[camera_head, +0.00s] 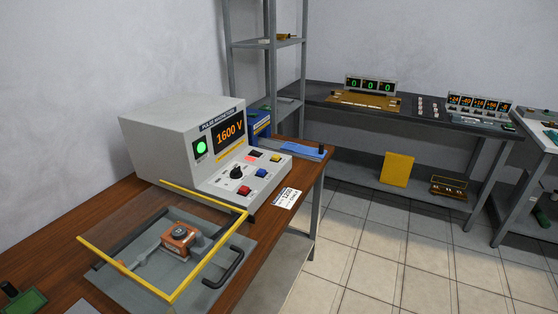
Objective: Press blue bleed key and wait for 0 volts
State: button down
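The grey pulse magnetizer box (165,125) stands on the wooden bench at the left. Its display (229,133) reads 1600 V in orange, and a round green lamp (201,147) is lit beside it. The blue key (261,173) is on the sloped control panel, right of a black knob (237,172). A red key (244,190) is nearer the front, and a small yellow key (275,158) lies farther back. Nothing touches the blue key. My gripper is not in view.
A clear cover with a yellow frame (170,298) lies over a fixture with a copper-coloured block (181,239) in front of the box. A white card (287,198) lies at the bench's right edge. A dark bench with displays (320,94) stands behind; tiled floor (385,260) is clear.

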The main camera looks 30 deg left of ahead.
aim_at(262, 172)
jog(key=i, duration=1.2)
jog(key=u, duration=2.35)
